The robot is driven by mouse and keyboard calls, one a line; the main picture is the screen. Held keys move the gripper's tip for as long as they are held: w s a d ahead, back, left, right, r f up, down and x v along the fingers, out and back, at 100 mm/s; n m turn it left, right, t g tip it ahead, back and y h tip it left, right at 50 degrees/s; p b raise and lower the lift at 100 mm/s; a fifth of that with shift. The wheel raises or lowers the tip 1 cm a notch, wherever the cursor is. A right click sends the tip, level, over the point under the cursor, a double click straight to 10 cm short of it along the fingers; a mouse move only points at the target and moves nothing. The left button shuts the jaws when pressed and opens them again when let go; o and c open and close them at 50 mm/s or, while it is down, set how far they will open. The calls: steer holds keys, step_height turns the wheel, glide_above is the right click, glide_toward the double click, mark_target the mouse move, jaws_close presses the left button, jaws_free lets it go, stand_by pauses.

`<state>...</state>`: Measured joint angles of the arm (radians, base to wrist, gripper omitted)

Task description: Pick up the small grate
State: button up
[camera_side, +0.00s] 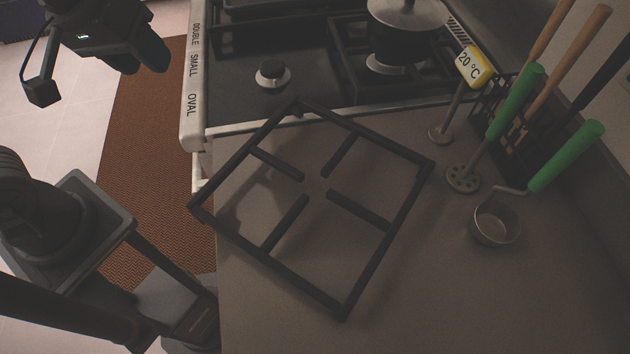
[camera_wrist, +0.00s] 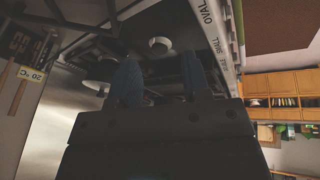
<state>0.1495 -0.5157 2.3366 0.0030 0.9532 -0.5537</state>
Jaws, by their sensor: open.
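The small grate (camera_side: 359,210) is a dark square frame with short bars pointing inward. It lies on the grey counter in the middle of the side view. My gripper (camera_side: 139,61) is at the upper left of the side view, well apart from the grate and to the left of the stove. In the wrist view my gripper (camera_wrist: 162,82) shows two separated blue-grey fingers with nothing held between them. Dark bars show at the top left of the wrist view; I cannot tell whether they are the small grate.
The stove (camera_side: 235,78) with a lidded pot (camera_side: 405,28) stands behind the counter. The counter in front of the grate is bare.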

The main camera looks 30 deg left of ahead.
steer(key=w+d+f+n+g, duration=0.2)
steer(key=w+d+n+g, duration=0.15)
steer(key=d+n, duration=0.45)
steer(key=n, duration=0.5)
glide_above(275, 160)
step_height(275, 160, down, 4)
steer(key=shift+g+y, duration=0.25)
steer(key=shift+y, duration=0.05)
step_height(275, 160, down, 8)
steer(key=shift+w+f, duration=0.1)
steer(key=shift+w, duration=0.05)
step_height(275, 160, down, 5)
steer(key=shift+f, duration=0.1)
jaws_close()
